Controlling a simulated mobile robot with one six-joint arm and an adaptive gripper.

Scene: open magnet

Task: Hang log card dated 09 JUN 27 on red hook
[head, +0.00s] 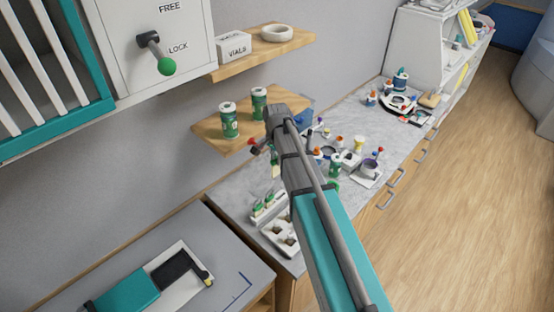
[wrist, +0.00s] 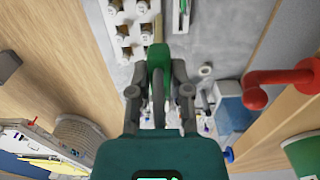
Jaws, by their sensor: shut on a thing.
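My gripper (wrist: 159,92) is shut on a narrow green thing (wrist: 158,60) with a pale tan end, seen nearly edge-on in the wrist view. I cannot tell whether it is the log card; no face or date is readable. The red hook (wrist: 275,78) is at the right in the wrist view, beside a wooden board and apart from the held thing. The arm hides much of the fingers there.
Two green-labelled cans (head: 229,120) stand on the lower shelf (head: 205,130). Above are a VIALS box (head: 233,46) and a white ring (head: 277,33). The grey counter (head: 335,112) below holds a tray (head: 281,236) and several small bottles.

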